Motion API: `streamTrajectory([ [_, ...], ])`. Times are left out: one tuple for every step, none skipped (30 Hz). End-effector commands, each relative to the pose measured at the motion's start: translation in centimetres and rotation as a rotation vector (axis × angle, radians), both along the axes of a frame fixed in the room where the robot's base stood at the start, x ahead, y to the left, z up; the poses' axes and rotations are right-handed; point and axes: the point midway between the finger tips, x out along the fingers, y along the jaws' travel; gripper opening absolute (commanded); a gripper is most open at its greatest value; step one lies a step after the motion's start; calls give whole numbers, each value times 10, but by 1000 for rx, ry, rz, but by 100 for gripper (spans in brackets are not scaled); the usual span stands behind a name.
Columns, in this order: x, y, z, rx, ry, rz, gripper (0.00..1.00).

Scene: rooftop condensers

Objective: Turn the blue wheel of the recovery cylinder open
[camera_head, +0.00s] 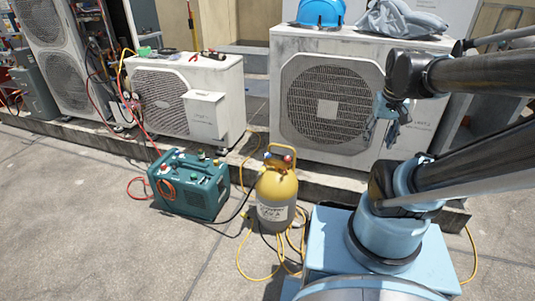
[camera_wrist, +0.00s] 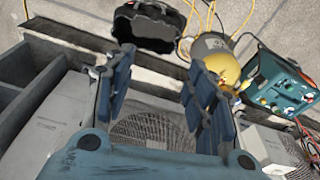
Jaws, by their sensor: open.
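The recovery cylinder (camera_head: 277,192), yellow above and grey below, stands upright on the paving in the head view, with a yellow handle frame on top. Small valve parts, one reddish, show inside the frame; I cannot clearly make out the blue wheel. In the wrist view the cylinder (camera_wrist: 222,66) is at upper right, partly behind one finger, its valve end toward the picture's lower right. My gripper (camera_head: 386,118) is open and empty, in front of the large condenser, above and right of the cylinder. Its two spread fingers also show in the wrist view (camera_wrist: 160,92).
A green recovery machine (camera_head: 190,186) stands just left of the cylinder, with hoses around both. Condensers (camera_head: 333,105) line a low kerb behind. A black open bag (camera_wrist: 150,28) shows in the wrist view. Paving at left is clear.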

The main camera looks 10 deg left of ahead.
Motion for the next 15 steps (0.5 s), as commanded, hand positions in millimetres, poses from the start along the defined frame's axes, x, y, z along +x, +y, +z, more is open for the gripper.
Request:
streamTrajectory([
  [12, 7, 6, 1, 4, 13, 50],
  [18, 10, 9, 1, 7, 19, 50],
  [26, 16, 12, 2, 10, 26, 50],
  [32, 20, 15, 2, 13, 32, 50],
  [39, 24, 17, 3, 16, 37, 50],
  [47, 30, 20, 3, 20, 45, 50],
  [53, 34, 22, 3, 23, 51, 50],
  [59, 39, 23, 3, 26, 56, 50],
  [68, 46, 25, 3, 30, 64, 50],
  [74, 50, 27, 3, 33, 69, 50],
  [80, 56, 28, 3, 36, 75, 50],
  [89, 63, 29, 3, 39, 83, 50],
  [95, 68, 29, 3, 42, 88, 50],
  [101, 74, 30, 3, 45, 94, 50],
  [110, 82, 31, 3, 48, 101, 50],
])
